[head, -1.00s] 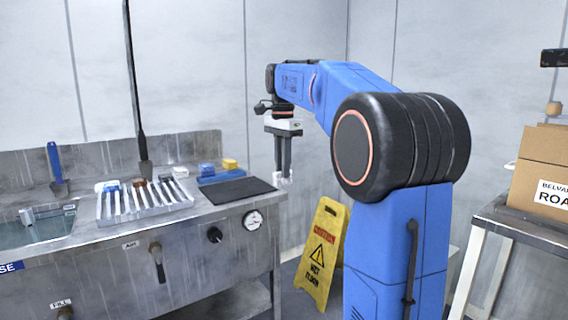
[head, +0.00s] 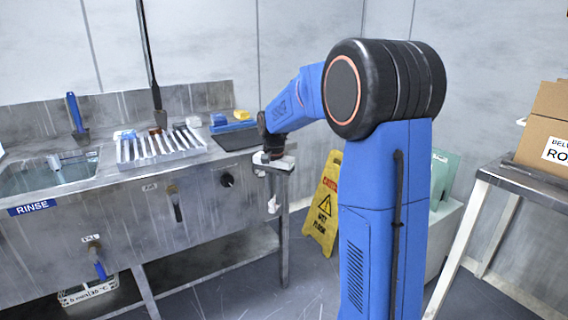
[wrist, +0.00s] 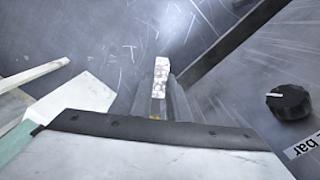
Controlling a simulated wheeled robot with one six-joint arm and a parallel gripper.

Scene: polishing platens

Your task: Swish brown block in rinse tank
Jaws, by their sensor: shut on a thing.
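The rinse tank (head: 92,172) is the sunken basin at the left of the steel bench, above the blue RINSE label. A small brown block (head: 155,131) appears at the back of the slotted rack, partly hidden and too small to be sure. My gripper (head: 273,200) points down in front of the bench's right end, far from the tank. Its fingers are shut on a small whitish, mottled piece (wrist: 161,70), which shows between the fingertips in the wrist view. The piece looks white rather than brown.
The slotted rack (head: 160,158) and blue and yellow blocks (head: 241,115) sit on the bench. A yellow wet-floor sign (head: 322,210) stands behind my gripper. A cardboard box (head: 545,125) is on a table at right. A black knob (wrist: 290,101) is near my wrist.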

